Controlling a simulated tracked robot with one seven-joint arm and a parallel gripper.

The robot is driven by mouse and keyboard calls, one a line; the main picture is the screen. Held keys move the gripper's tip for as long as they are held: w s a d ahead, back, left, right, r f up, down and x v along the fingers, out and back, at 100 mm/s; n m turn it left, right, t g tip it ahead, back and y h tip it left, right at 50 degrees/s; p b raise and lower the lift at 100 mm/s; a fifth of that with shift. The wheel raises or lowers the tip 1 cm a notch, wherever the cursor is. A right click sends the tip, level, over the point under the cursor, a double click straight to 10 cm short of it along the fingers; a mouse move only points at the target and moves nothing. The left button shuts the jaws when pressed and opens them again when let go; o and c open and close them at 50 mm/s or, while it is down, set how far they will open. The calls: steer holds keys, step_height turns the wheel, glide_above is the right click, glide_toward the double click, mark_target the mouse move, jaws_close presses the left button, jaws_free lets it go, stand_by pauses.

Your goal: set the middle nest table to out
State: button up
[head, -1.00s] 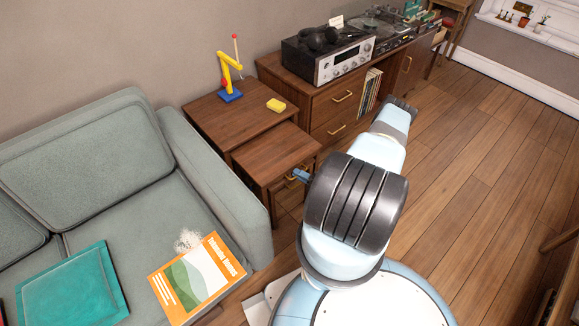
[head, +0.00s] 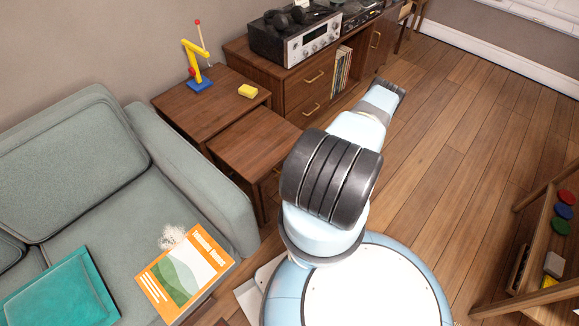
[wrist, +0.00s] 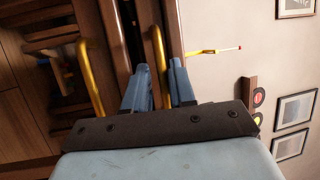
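The nest tables are brown wood beside the sofa. The largest table (head: 224,98) stands at the back. The middle nest table (head: 252,142) sticks out from under its front, towards me. In the wrist view, which is turned sideways, a gold handle (wrist: 157,62) lies between the two blue fingers of my gripper (wrist: 160,80). The fingers look closed about that handle, which appears to belong to the middle table. A second gold handle (wrist: 92,75) is to its left, apart from the fingers.
The sofa (head: 150,190) is close on the left. A sideboard (head: 300,85) stands beyond. A low shelf (head: 530,240) is at right. Open floor (head: 460,130) lies between.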

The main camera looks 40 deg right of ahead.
steer(key=shift+o, duration=0.9)
steer(key=shift+r, duration=0.1)
steer(key=v, duration=1.3)
steer(key=shift+s+d, duration=0.25)
steer(key=shift+s, duration=0.1)
steer(key=shift+w, duration=0.1)
